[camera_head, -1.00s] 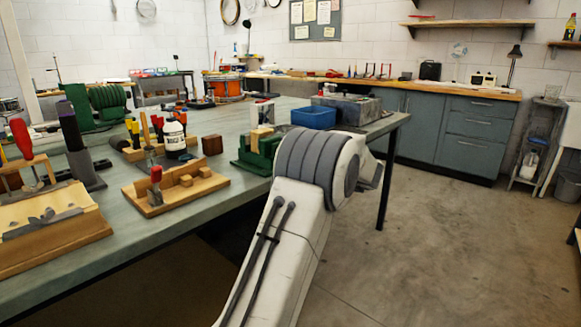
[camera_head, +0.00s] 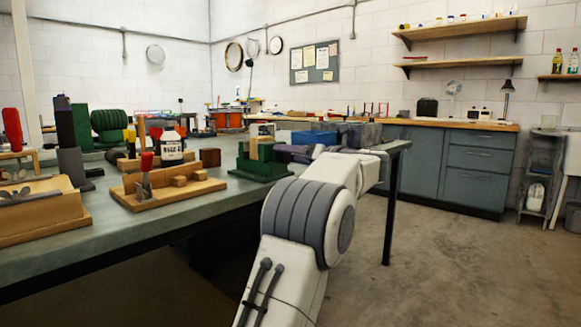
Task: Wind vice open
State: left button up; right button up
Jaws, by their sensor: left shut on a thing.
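The green vice (camera_head: 261,172) stands on the bench near its front edge, with light wooden pieces upright between its jaws. My left arm rises from the bottom middle and bends back to the left over the bench edge. My left gripper (camera_head: 288,151) is at the right side of the vice, pointing left. It is shut on what looks like the vice handle, which is mostly hidden by the fingers. My right gripper is not in view.
A wooden jig with a red-handled tool (camera_head: 168,190) lies left of the vice, near a white glue bottle (camera_head: 171,143) and a dark wooden block (camera_head: 210,157). A blue bin (camera_head: 313,138) is behind the gripper. Open floor lies right of the bench.

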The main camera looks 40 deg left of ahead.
pick_arm(q)
jog(key=shift+s+a+n+b, duration=0.1)
jog(key=shift+a+n+b, duration=0.05)
jog(key=shift+n+b, duration=0.7)
jog(key=o, duration=1.4)
jog(key=shift+c, duration=0.2)
jog(key=shift+d, duration=0.2)
jog(key=d+p, duration=0.2)
jog(key=d, duration=0.8)
jog(key=shift+s, duration=0.35)
jog(key=shift+d, duration=0.1)
